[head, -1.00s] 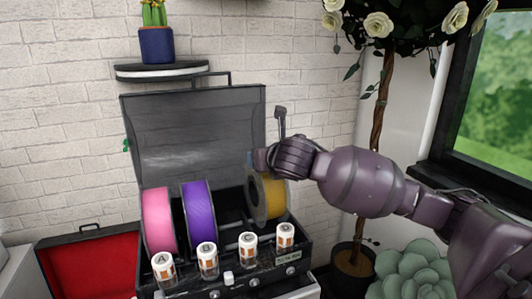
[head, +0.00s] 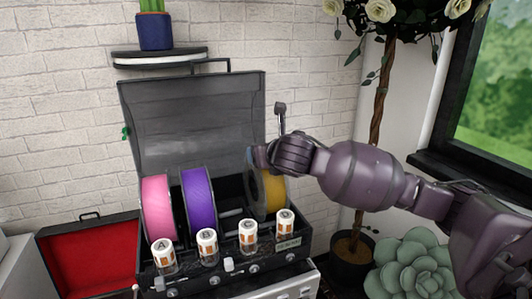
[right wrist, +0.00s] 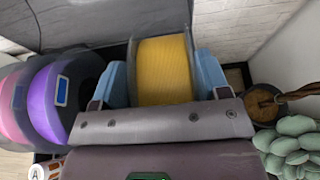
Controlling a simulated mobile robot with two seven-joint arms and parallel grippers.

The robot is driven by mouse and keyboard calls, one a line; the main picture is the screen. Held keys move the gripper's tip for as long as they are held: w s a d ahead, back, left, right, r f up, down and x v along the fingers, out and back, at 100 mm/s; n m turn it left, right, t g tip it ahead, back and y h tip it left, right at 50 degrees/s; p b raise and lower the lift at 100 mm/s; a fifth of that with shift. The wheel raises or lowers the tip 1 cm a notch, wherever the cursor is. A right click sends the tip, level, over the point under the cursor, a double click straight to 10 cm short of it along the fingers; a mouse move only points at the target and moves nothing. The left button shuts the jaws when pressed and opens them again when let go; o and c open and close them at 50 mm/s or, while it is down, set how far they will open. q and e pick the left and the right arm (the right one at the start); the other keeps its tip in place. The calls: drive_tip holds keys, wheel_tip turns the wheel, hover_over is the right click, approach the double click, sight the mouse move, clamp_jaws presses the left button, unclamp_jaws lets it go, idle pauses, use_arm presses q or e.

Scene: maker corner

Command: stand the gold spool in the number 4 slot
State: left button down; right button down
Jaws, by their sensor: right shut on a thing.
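The gold spool (head: 273,192) is upright at the right end of the open dark case (head: 180,276). Its lower edge is hidden behind the case's front and the jars, so I cannot tell whether it touches the slot. My right gripper (head: 258,156) is shut on the spool. In the right wrist view its blue fingers (right wrist: 163,78) sit on either side of the gold spool (right wrist: 163,65). The slot numbers are not legible, so I cannot confirm the number 4 slot. My left gripper is not in view.
A pink spool (head: 158,208) and a purple spool (head: 200,202) stand in the case to the left, with a gap before the gold one. Several white-capped jars (head: 248,232) line the front. The raised lid (head: 190,125) stands behind. A succulent (head: 415,265) is at right.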

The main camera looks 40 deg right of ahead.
drive_tip(key=shift+f, duration=0.25)
idle(0.6)
drive_tip(key=shift+c, duration=0.8)
unclamp_jaws()
drive_tip(key=shift+o, duration=0.7)
drive_tip(key=shift+f, duration=0.25)
drive_tip(key=p+v, duration=0.1)
drive_tip(key=v, duration=1)
